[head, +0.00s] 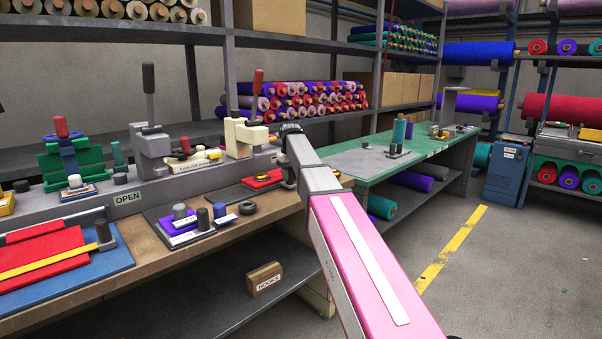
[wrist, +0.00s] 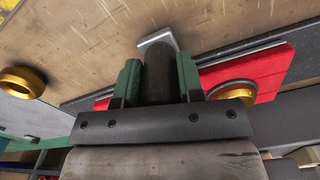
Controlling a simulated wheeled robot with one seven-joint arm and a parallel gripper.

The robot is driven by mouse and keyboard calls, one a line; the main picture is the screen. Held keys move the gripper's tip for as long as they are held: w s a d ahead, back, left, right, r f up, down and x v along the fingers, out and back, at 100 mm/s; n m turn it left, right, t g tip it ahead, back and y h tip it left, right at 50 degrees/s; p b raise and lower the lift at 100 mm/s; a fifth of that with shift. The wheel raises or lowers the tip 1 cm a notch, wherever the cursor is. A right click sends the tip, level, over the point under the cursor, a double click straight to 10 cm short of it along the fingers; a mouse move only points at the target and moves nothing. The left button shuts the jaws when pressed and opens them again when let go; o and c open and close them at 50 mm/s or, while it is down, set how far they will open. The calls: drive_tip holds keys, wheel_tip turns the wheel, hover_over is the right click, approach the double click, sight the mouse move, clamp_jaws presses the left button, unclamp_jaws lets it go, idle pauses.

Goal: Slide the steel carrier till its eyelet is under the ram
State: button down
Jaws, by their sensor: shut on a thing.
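In the wrist view, my gripper (wrist: 158,85) has its two green fingers shut on a dark upright post (wrist: 159,75). A pale steel edge (wrist: 157,42) shows at the post's end, apparently part of the steel carrier. Red felt (wrist: 255,72) lies beside the fingers, and a brass ring, apparently the eyelet (wrist: 232,92), sits on it at the right. In the head view, the red felt (head: 262,179) lies on a dark strip below the cream press (head: 245,137) with the red-handled lever. My arm hides the fingertips there. The ram's lower end is unclear, so its alignment with the eyelet cannot be told.
A green table (head: 365,168) adjoins at the right.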

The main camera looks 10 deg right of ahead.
drive_tip(key=shift+s+a, duration=0.4)
drive_tip(key=shift+a, duration=0.15)
drive_tip(key=c, duration=0.8)
unclamp_jaws()
drive_tip(key=shift+o, duration=0.2)
drive_tip(key=shift+r, duration=0.1)
wheel_tip(320, 180, up, 11)
drive_tip(key=shift+f, duration=0.15)
